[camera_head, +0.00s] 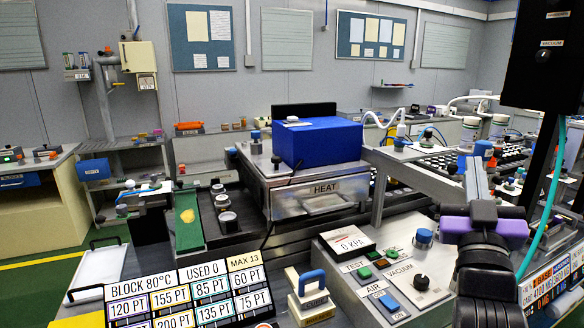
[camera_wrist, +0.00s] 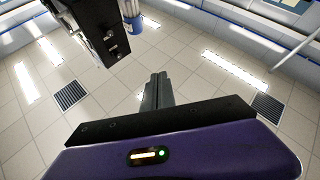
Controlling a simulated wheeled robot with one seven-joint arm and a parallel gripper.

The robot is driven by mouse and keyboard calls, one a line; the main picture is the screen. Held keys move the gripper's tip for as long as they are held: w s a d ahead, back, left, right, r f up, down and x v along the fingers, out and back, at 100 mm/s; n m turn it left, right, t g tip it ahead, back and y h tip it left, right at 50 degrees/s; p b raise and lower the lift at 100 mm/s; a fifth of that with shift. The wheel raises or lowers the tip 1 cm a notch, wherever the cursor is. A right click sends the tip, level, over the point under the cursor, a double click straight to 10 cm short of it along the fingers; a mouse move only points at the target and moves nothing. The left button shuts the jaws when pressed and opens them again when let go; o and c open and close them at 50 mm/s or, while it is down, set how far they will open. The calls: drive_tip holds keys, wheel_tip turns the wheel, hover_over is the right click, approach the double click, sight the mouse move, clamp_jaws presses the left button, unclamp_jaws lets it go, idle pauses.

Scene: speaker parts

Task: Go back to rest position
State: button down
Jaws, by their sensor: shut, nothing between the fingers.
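My gripper (camera_head: 475,172) is at the right of the head view, raised in front of the benches with its grey fingers pointing up. Its purple wrist and black arm link show below the fingers. In the wrist view my gripper (camera_wrist: 158,82) has its two fingers together, with nothing between them. Behind the fingers is a tiled ceiling (camera_wrist: 125,90) with bright light panels. No part is held.
A blue-topped HEAT unit (camera_head: 318,145) stands in the centre. A black box (camera_head: 545,55) hangs at upper right, with a teal hose (camera_head: 545,205) below. A text sign (camera_head: 185,300) is at front left.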

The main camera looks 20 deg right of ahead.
drive_tip(key=s+a+f+n+t+y, duration=0.25)
drive_tip(key=a+f+n+y, duration=0.25)
drive_tip(key=a+f+y, duration=0.25)
drive_tip(key=s+a+f+n+t+y, duration=0.2)
drive_tip(key=s+a+f+n+y, duration=0.2)
drive_tip(key=a+f+y, duration=0.4)
drive_tip(key=s+a+f+m+g, duration=0.1)
drive_tip(key=s+a+f+g, duration=0.3)
drive_tip(key=s+f, duration=0.5)
drive_tip(key=s+a+f+m+g, duration=0.2)
drive_tip(key=s+a+f+g, duration=0.2)
drive_tip(key=s+f, duration=0.5)
drive_tip(key=s+a, duration=0.2)
drive_tip(key=s, duration=0.4)
drive_tip(key=shift+s+a+f, duration=0.2)
drive_tip(key=shift+a+f, duration=0.15)
drive_tip(key=shift+f, duration=0.05)
